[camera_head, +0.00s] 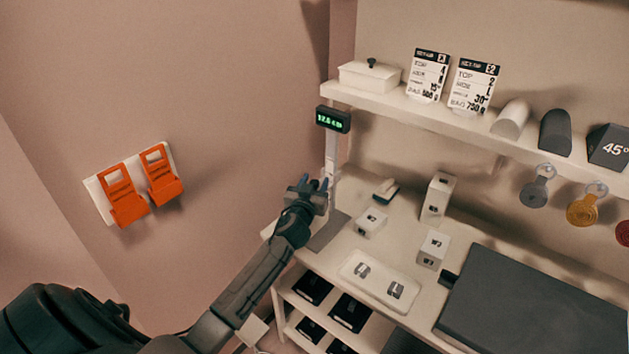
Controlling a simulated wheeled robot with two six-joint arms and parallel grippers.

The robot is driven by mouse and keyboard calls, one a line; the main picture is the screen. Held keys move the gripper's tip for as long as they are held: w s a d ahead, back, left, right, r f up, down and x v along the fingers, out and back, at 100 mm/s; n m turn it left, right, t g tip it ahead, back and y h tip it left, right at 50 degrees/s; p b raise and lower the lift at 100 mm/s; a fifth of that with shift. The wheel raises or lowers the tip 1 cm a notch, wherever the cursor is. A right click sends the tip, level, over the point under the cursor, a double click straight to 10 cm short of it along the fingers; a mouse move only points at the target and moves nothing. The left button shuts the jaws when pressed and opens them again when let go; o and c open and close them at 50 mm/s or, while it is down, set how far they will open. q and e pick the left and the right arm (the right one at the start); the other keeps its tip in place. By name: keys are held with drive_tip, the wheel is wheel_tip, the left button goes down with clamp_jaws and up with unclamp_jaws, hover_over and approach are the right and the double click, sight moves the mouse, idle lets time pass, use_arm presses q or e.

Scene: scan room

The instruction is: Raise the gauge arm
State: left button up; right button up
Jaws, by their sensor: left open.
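The gauge stands at the left end of the table, with a pale upright column (331,153) on a grey base plate (328,232). A dark display (333,119) with green digits, apparently reading about 12.6, is at its top. My left gripper (314,184) is at the column, partway up and well above the base. It is open, with its bluish fingertips close against the column. I cannot tell whether they touch it. The gauge arm cannot be made out; my gripper covers that part of the column. My right gripper is out of view.
White blocks (370,222) and a tray with two small metal pieces (365,294) lie right of the gauge. A large dark grey slab (535,310) covers the table's right. A shelf (425,112) with cards hangs above. Orange holders (128,197) are on the left wall.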

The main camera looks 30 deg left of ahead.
sight(314, 181)
use_arm(q)
drive_tip(key=shift+w+f, duration=0.1)
drive_tip(key=shift+w, duration=0.05)
clamp_jaws()
wheel_tip(314, 181, up, 8)
drive_tip(key=p, duration=0.5)
drive_tip(key=shift+r, duration=0.35)
unclamp_jaws()
